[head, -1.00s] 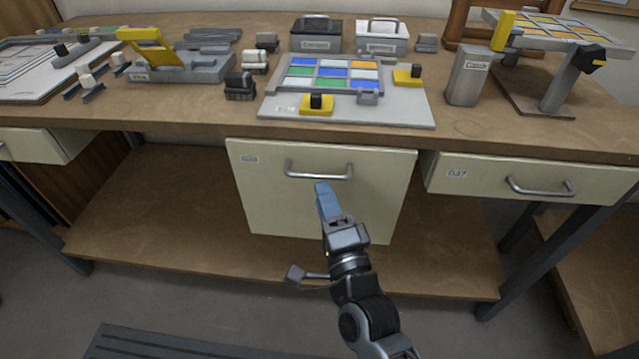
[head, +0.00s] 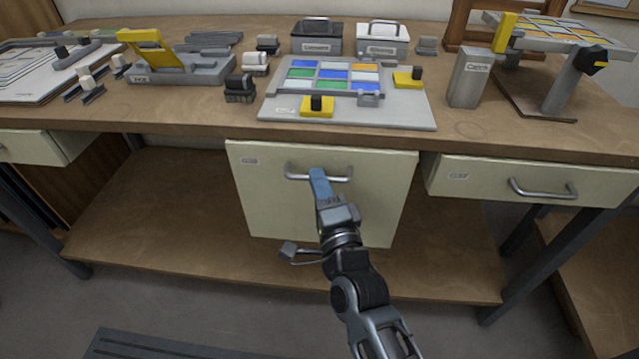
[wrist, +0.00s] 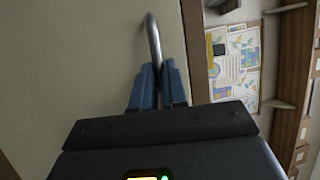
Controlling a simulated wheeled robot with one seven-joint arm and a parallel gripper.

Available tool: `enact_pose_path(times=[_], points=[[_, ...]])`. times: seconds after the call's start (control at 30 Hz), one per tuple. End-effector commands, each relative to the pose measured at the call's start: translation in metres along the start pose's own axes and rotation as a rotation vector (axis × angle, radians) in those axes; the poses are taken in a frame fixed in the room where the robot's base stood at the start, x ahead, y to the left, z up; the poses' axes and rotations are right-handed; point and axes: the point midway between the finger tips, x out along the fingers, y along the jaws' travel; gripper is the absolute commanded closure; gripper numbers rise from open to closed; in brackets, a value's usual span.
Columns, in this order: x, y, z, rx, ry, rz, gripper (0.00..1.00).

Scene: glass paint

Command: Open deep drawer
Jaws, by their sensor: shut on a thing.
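The deep drawer (head: 270,205) is the tall cream front under the middle of the workbench, and it looks shut. Its grey bar handle (head: 297,173) runs across near the top. My gripper (head: 318,178) is at the middle of the handle, with blue fingers. In the wrist view the handle (wrist: 153,38) runs down between the two blue fingers (wrist: 158,85), which are closed on it. The fingers cover the gripped part of the bar.
A shallow cream drawer (head: 480,180) with a bar handle is to the right, and another drawer (head: 30,146) is at the left. A wooden lower shelf (head: 150,215) lies below. The bench top (head: 200,115) carries a panel with coloured tiles (head: 330,76) and several tools.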

Motion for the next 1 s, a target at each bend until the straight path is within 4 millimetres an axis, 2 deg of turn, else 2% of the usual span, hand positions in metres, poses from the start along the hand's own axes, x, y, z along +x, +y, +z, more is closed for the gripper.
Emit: enact_pose_path(times=[0.07,0.67,0.87,1.0], points=[[0.000,0.000,0.000,0.000,0.000,0.001,1.00],[-0.002,0.000,0.001,0.000,0.000,0.002,1.00],[-0.014,-0.005,0.005,0.000,-0.001,0.004,1.00],[-0.031,-0.010,0.012,-0.001,-0.001,0.005,1.00]])
